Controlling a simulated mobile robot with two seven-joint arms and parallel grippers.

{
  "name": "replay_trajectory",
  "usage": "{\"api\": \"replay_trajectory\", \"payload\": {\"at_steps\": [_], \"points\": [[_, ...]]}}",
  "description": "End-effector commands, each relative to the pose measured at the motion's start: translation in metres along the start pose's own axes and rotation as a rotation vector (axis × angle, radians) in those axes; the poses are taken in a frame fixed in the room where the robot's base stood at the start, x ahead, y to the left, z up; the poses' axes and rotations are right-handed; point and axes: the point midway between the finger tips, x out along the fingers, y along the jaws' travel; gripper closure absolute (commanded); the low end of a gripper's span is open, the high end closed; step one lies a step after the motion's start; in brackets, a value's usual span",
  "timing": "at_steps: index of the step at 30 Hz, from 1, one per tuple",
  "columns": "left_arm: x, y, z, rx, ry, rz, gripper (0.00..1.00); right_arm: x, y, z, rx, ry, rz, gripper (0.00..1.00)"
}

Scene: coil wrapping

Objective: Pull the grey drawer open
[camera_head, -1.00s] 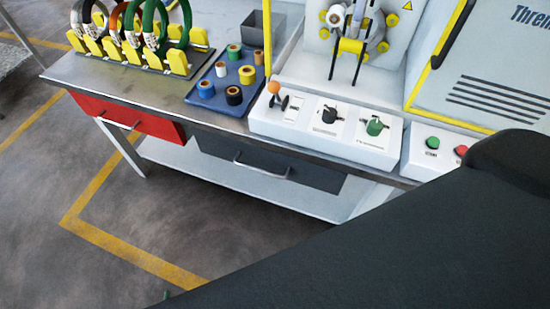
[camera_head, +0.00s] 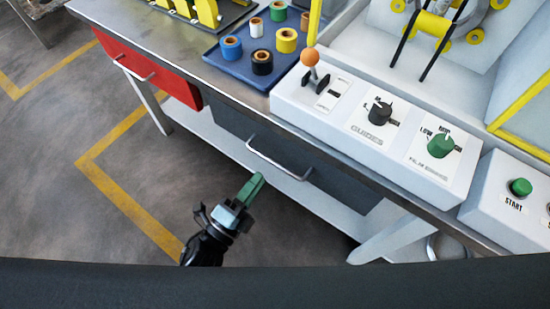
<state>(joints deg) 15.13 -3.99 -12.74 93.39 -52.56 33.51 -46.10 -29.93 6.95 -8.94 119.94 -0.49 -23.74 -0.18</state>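The grey drawer (camera_head: 338,182) is a dark grey front under the workbench top, and it looks closed. Its silver bar handle (camera_head: 278,162) stands out from the front. My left gripper (camera_head: 251,189), with green fingertips, is in front of and below the handle, pointing up toward it. My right gripper is not in view.
A red drawer (camera_head: 150,68) is at the left under the bench. A white lower shelf (camera_head: 262,178) runs below the drawers. On the bench are a blue tray (camera_head: 232,72) of tape rolls and a white control box (camera_head: 375,130). The floor in front is clear.

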Motion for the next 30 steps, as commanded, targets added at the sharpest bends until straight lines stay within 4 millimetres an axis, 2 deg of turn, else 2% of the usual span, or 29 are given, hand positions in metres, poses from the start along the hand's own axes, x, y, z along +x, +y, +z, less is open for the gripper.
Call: {"api": "replay_trajectory", "payload": {"at_steps": [6,12,18,25,26,30], "points": [[0.033,-0.001,0.000,-0.001,0.000,-0.003,0.74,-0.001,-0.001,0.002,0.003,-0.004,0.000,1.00],[0.059,0.000,0.000,-0.002,-0.001,-0.001,0.74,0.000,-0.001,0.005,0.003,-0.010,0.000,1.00],[0.069,0.000,0.000,-0.003,-0.001,0.001,0.74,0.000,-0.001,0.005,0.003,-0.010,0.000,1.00],[0.069,0.000,0.000,-0.003,-0.001,0.001,0.74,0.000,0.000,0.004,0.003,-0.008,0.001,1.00],[0.069,0.000,0.000,-0.003,-0.001,0.001,0.76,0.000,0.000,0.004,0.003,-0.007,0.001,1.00],[0.069,0.000,0.000,-0.003,-0.001,0.001,0.94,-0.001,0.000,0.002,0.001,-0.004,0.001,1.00]]}}
